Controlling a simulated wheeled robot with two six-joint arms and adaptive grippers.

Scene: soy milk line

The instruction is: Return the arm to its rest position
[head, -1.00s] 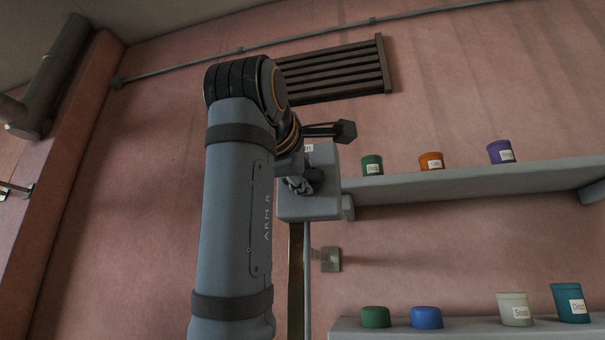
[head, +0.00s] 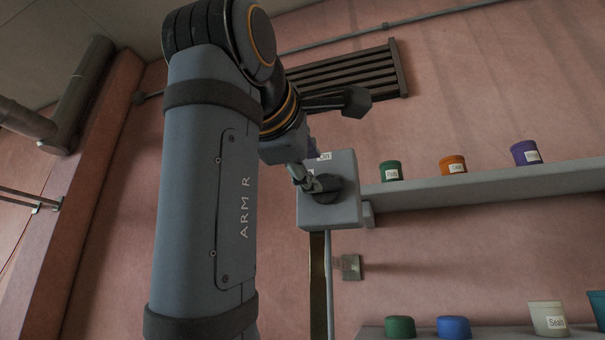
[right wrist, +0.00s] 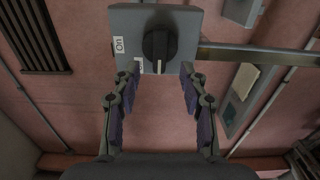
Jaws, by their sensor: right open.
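My right arm (head: 205,190) rises through the head view. Its gripper (head: 303,176) is partly hidden behind the wrist, in front of a grey switch box (head: 340,208) with a dark round knob (head: 327,189). In the right wrist view the gripper (right wrist: 158,88) is open, with nothing between its fingers. The knob (right wrist: 159,46) there stands beyond the fingertips, apart from them, its pale mark toward the gripper. An "On" label (right wrist: 119,44) is on the box; a second label is partly covered by the left finger. My left gripper is not in view.
An upper shelf (head: 480,193) right of the box holds green, orange and purple cups. A lower shelf (head: 500,332) holds several more containers. A slatted vent (head: 345,75) is on the pink wall, and a pipe (head: 80,95) stands at the left. Space left of the arm looks clear.

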